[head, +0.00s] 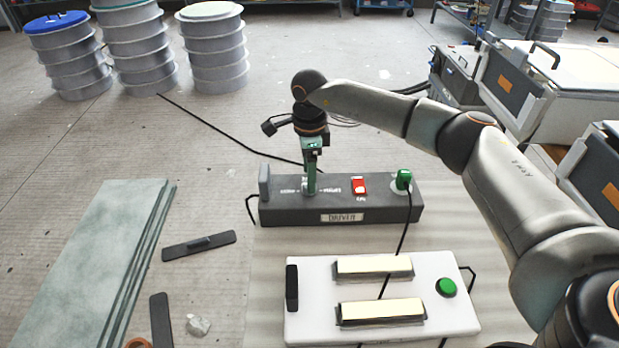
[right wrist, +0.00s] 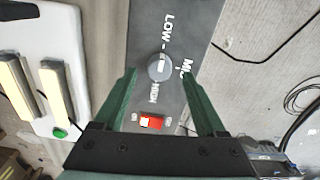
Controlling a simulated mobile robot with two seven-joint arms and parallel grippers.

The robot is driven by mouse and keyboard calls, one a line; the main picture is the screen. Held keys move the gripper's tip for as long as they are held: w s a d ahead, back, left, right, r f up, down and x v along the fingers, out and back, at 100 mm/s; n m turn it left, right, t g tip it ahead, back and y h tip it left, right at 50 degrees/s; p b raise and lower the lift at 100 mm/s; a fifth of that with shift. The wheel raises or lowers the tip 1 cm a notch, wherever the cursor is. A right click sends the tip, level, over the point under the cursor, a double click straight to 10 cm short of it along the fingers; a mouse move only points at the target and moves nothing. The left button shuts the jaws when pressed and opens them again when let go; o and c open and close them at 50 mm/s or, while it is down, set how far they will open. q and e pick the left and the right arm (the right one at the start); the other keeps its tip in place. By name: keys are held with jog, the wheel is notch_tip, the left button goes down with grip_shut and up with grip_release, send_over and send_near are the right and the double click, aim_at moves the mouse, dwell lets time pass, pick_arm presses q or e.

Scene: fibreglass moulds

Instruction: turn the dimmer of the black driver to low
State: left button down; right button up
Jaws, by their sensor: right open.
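The black driver (head: 390,213) is a long dark box on the pale mat, with its label on the front face. Its dimmer is a round grey knob (right wrist: 160,67) with LOW, MID and HIGH printed around it. A pale mark shows on the knob, but I cannot tell for sure which word it points at. My right gripper (head: 309,187) points down over the driver's left part. In the right wrist view its open green fingers (right wrist: 159,75) stand on either side of the knob, with a gap visible. My left gripper is not in view.
A red rocker switch (head: 359,186) and a green connector (head: 404,179) sit on the driver, right of the knob. In front lies a white box (head: 315,275) with two lit bars and a green button (head: 446,287). Green-grey sheets (head: 90,250) lie left.

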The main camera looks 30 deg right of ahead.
notch_tip(320, 180, up, 10)
dwell(0.3)
dwell(0.4)
